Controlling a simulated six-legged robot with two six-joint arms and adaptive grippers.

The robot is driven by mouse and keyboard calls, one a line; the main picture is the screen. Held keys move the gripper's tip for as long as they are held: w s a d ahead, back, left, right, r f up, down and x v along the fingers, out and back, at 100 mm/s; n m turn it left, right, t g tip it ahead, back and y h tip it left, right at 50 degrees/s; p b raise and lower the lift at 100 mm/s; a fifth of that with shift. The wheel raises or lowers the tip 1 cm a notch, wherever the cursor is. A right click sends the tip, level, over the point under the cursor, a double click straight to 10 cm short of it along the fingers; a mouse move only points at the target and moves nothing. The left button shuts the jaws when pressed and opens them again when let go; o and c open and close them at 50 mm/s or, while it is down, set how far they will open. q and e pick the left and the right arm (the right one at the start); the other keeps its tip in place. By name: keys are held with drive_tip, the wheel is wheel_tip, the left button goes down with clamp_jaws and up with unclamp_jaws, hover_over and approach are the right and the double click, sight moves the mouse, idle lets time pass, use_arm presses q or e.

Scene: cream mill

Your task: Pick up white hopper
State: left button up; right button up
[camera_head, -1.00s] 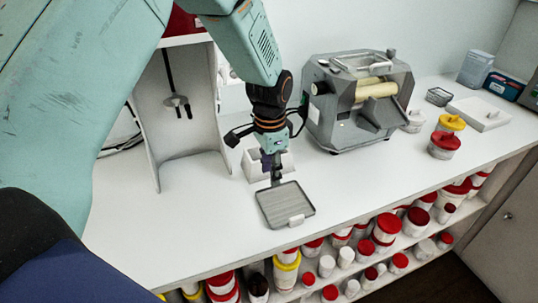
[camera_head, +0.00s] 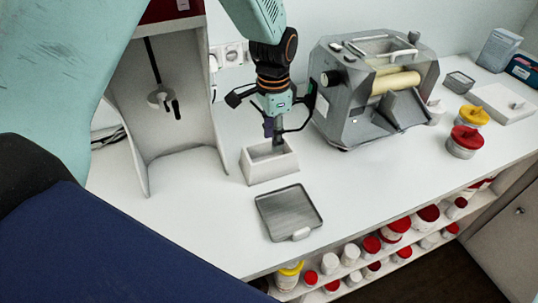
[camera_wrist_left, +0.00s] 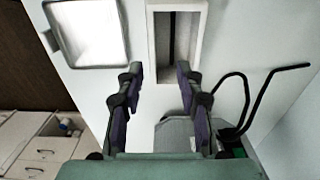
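The white hopper (camera_head: 272,174), an open-topped rectangular box with sloping walls, stands on the white counter in the head view. Its rim also shows at the top of the left wrist view (camera_wrist_left: 153,48). My left gripper (camera_head: 279,143) points down over the hopper's back part in the head view. In the left wrist view its two dark fingers (camera_wrist_left: 159,72) are apart with nothing between them, near the hopper's closer end. I cannot tell whether a finger touches the hopper. My right gripper is out of view.
A grey tray (camera_head: 283,212) lies in front of the hopper. A grey roller machine (camera_head: 345,122) stands close on the right, and a tall white stand (camera_head: 178,125) on the left. Red-lidded (camera_head: 465,138) and yellow-lidded (camera_head: 474,115) jars sit farther right. The counter's front middle is clear.

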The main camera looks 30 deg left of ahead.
sight(274, 159)
use_arm(q)
drive_tip(key=f, duration=0.5)
drive_tip(key=f+p, duration=0.1)
drive_tip(key=f, duration=0.1)
drive_tip(key=shift+s+d+f, duration=0.3)
drive_tip(key=shift+s+d, duration=0.05)
drive_tip(key=shift+s, duration=0.05)
drive_tip(key=shift+s+d+r, duration=0.25)
drive_tip(key=shift+c, duration=0.4)
drive_tip(key=shift+w+a+f, duration=0.25)
drive_tip(key=shift+w, duration=0.05)
drive_tip(key=c, duration=0.6)
drive_tip(key=shift+s+d+r, duration=0.2)
clamp_jaws()
